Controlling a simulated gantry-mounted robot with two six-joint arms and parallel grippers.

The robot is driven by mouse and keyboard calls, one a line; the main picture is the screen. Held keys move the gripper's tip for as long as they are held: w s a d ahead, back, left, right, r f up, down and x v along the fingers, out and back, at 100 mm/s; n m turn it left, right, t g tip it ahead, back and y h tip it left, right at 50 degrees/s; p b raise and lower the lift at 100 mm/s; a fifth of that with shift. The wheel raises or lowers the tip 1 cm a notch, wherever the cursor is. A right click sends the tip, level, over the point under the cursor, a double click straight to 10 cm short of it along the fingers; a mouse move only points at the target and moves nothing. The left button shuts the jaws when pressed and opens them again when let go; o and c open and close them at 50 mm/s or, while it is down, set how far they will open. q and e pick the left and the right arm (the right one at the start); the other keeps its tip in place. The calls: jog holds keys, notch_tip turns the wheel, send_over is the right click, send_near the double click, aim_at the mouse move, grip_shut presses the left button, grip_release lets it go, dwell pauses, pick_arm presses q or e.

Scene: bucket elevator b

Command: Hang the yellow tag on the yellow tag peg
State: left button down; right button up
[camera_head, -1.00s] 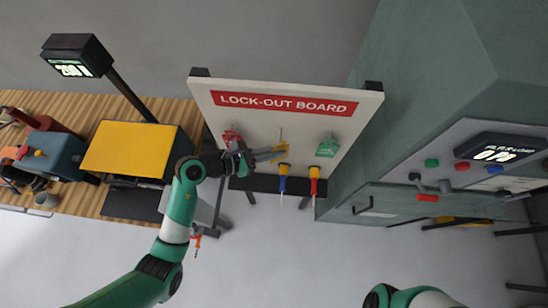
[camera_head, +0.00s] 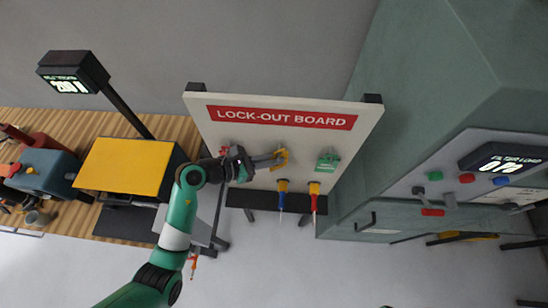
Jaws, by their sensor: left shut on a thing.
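The lock-out board (camera_head: 215,135) is white with a red title strip. My left gripper (camera_head: 272,161) reaches in from the left, in front of the board's middle. A green tag (camera_head: 327,163) hangs on the board to the right. My right gripper is out of view.
A green cabinet (camera_head: 400,120) stands close on the right. A yellow-topped box (camera_head: 125,165) and a display on a post (camera_head: 75,72) are at the left.

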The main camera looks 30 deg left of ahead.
pick_arm(q)
jog(key=c, duration=0.9)
grip_release()
jog(key=v, duration=1.1)
jog(key=shift+s+a+r, duration=0.1)
jog(key=shift+s+a, duration=0.15)
jog(key=shift+d, duration=0.1)
